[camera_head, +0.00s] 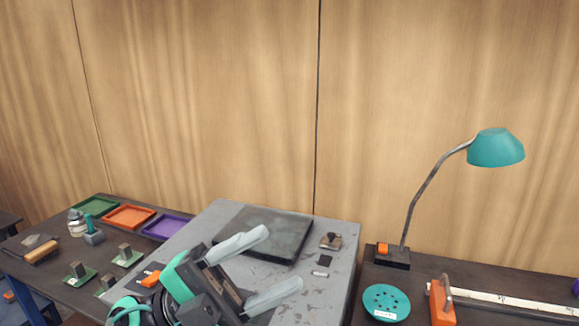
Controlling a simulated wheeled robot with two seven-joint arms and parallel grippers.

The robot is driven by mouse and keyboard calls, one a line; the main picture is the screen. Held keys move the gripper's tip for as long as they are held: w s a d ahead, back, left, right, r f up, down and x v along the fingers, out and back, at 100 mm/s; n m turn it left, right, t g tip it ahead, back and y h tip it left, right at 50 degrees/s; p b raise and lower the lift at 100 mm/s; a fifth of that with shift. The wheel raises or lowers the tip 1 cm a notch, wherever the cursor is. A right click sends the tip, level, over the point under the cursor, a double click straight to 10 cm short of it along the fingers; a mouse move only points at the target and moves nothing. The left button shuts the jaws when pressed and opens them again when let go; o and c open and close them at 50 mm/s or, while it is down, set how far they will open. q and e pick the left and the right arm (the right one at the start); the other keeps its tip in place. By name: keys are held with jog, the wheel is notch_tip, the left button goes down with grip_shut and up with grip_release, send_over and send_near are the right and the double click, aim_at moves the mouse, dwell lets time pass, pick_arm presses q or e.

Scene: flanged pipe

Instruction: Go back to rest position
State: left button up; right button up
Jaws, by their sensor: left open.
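My left gripper (268,268) reaches up from the bottom of the head view, with teal and dark parts and two pale fingers. The fingers are spread apart, with nothing held between them. It is in front of the grey worktable (312,288) and hides part of it. A dark flat plate (262,232) lies on this table behind the fingers. My right gripper is not in view. No flanged pipe can be made out.
Green (95,207), orange (128,217) and purple (167,228) trays sit on the left table. A teal lamp (496,148) stands on the right bench beside a teal disc (386,303) and an orange-ended tool (441,302). A small metal part (331,241) lies right of the plate.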

pick_arm(q)
jog(key=w+a+f+n+t+y, duration=0.3)
jog(key=w+a+n+t+y, duration=0.25)
jog(key=n+t, duration=0.55)
jog(key=w+a+f+n+t+y, duration=0.4)
jog(key=n+t+y, duration=0.3)
jog(key=n+t, duration=0.45)
jog(key=a+f+n+g+y, duration=0.35)
jog(key=f+y, duration=0.25)
jog(key=f, duration=0.4)
jog(key=a+f+n+g+y, duration=0.3)
jog(key=a+f+n+y, duration=0.15)
jog(key=f, duration=0.55)
jog(key=s+a+f+n+g+y, duration=0.1)
jog(key=s+a+f+g, duration=0.1)
jog(key=s+f+g, duration=1.5)
jog(key=s+f+t, duration=0.1)
jog(key=s+f, duration=0.1)
jog(key=f, duration=1.6)
jog(key=s+f+t, duration=0.2)
jog(key=s+f, duration=0.1)
jog(key=f, duration=1.5)
jog(key=s+a+f, duration=0.2)
jog(key=s+f, duration=0.7)
jog(key=s+a+f+g+b, duration=0.1)
jog(key=s+f, duration=0.8)
jog(key=f, duration=0.1)
jog(key=shift+s+a, duration=0.35)
